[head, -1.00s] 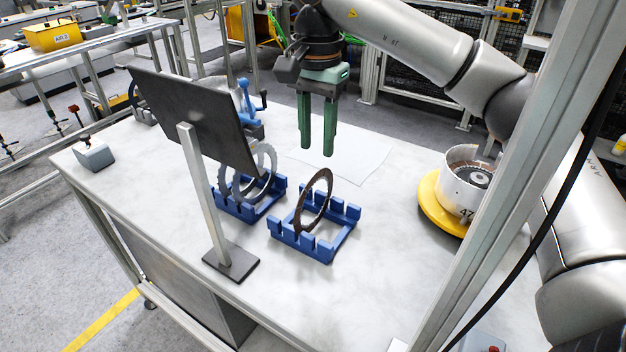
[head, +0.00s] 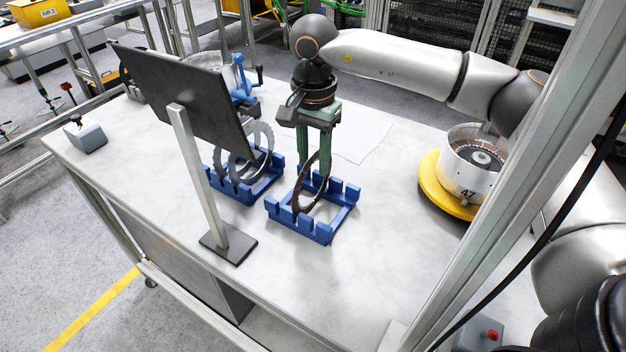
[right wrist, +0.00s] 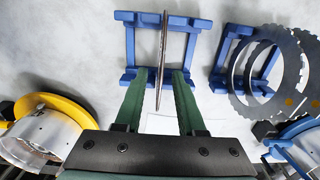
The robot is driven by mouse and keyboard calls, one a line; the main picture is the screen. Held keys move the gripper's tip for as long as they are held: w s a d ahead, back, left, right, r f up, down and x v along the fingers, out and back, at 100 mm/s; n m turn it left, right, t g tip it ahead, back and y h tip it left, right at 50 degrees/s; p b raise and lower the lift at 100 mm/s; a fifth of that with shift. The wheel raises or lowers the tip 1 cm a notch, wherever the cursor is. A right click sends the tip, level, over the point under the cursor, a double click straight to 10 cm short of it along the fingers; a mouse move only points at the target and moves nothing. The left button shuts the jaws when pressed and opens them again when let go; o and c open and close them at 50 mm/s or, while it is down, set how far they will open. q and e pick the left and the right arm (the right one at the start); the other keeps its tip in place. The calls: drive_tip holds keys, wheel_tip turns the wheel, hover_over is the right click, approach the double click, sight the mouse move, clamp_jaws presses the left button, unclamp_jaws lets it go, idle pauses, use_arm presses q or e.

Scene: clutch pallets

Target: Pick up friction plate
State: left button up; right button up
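A dark brown friction plate (head: 297,196) stands upright on edge in the nearer blue rack (head: 312,231). In the right wrist view the plate (right wrist: 163,42) shows edge-on as a thin line. My right gripper (head: 315,170) points down over the plate with green fingers. In the right wrist view its fingers (right wrist: 160,74) are open, one on each side of the plate, with a gap on both sides. In the head view the fingers hide part of the plate's upper rim. My left gripper is not in view.
A second blue rack (head: 262,188) beside it holds grey toothed plates (head: 262,142). A black panel (head: 185,95) on a post stands to the left. A metal drum (head: 470,172) on a yellow base sits at right. The front table surface is clear.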

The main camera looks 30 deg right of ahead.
wheel_tip(320, 180, down, 2)
drive_tip(key=shift+f, duration=0.1)
clamp_jaws()
idle(1.5)
